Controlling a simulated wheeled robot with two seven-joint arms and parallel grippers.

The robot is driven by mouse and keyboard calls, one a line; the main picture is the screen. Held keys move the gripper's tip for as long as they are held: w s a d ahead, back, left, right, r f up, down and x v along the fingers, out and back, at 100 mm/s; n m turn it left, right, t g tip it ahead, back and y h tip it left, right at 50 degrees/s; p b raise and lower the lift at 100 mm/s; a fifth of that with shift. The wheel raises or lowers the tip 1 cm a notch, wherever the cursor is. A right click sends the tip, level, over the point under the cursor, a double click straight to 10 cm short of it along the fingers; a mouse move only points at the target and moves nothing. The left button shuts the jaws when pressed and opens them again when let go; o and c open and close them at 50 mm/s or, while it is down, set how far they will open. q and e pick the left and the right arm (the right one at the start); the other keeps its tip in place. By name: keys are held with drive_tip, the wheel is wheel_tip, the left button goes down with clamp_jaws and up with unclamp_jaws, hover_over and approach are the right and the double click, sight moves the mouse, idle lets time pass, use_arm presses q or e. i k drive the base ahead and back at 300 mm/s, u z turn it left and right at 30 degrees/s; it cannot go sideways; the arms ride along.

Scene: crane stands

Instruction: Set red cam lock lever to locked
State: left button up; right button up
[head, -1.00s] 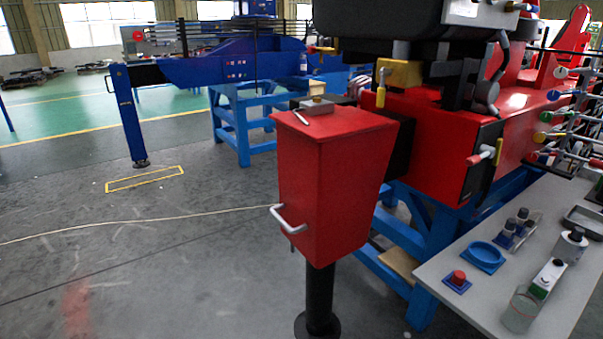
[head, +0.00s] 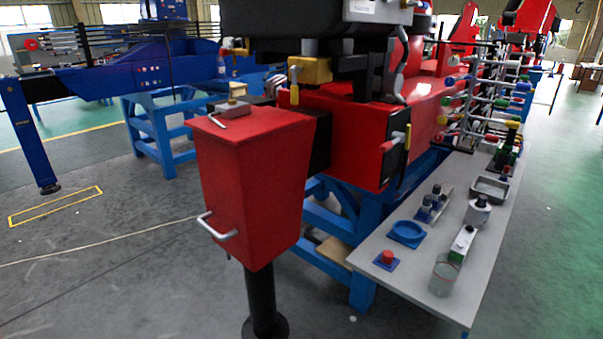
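A lever with a red grip (head: 388,146) sits on the black end plate (head: 396,158) of the red machine block, right of the middle in the head view. It looks like the red cam lock lever. Its grip points left and slightly down, and a pale metal hub is at its right end. A yellow upright strip is beside the hub. Whether this position is locked or unlocked I cannot tell. Neither of my grippers shows in the head view.
A red box on a black post (head: 250,185) stands in front of the machine. A grey table (head: 455,255) with a blue round dish (head: 406,233), a red-knobbed block (head: 387,259) and a clear cup (head: 444,276) is at the lower right. Open floor lies on the left and far right.

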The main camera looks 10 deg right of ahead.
sight(393, 143)
drive_tip(key=z, duration=0.3)
drive_tip(key=i, duration=1.2)
drive_tip(key=z, duration=1)
